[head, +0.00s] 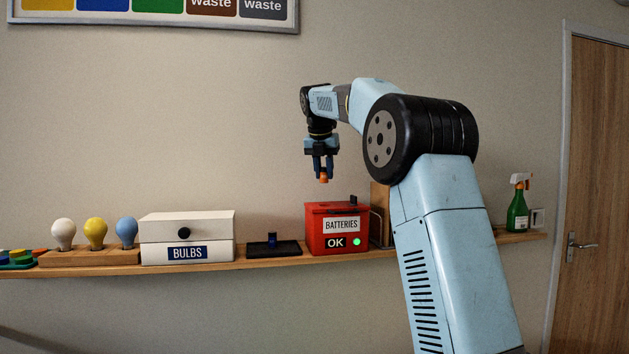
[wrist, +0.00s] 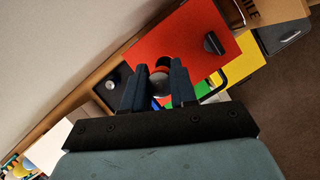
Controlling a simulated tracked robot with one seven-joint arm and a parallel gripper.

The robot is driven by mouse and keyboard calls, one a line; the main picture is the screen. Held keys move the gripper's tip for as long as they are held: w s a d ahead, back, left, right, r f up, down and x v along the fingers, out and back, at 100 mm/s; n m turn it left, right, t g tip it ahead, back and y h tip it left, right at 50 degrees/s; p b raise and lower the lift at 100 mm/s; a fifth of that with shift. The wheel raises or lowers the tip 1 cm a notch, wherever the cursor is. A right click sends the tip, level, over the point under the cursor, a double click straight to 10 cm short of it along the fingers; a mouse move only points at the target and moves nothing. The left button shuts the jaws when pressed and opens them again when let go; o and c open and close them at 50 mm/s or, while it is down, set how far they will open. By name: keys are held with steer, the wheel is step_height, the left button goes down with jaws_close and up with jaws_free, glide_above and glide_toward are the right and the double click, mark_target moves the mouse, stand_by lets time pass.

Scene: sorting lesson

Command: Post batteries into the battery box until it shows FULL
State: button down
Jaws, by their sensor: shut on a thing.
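The red battery box (head: 337,215) stands on the wall shelf, its label reading BATTERIES, its display reading OK with a green light lit. My gripper (head: 323,168) is shut on a battery with an orange lower end (head: 323,178), held upright above the box, clear of it. In the wrist view the battery (wrist: 158,78) shows as a grey round end between my fingers (wrist: 157,88), with the red box lid (wrist: 180,35) beyond. A dark round opening in the lid is partly hidden behind it. Another dark battery (head: 272,240) stands on the black tray (head: 287,249), left of the box.
A white BULBS box (head: 187,225) stands left of the tray, then a wooden rack (head: 90,257) with three bulbs. A green spray bottle (head: 517,210) stands at the shelf's right. A black knob (wrist: 212,43) sticks up from the red lid. Bins lie below the shelf.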

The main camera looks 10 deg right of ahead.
steer(key=shift+w+d+f, duration=0.15)
steer(key=shift+d, duration=0.05)
steer(key=shift+f, duration=2.65)
steer(key=shift+f, duration=0.9)
steer(key=c, duration=0.8)
jaws_free()
steer(key=shift+r, duration=4)
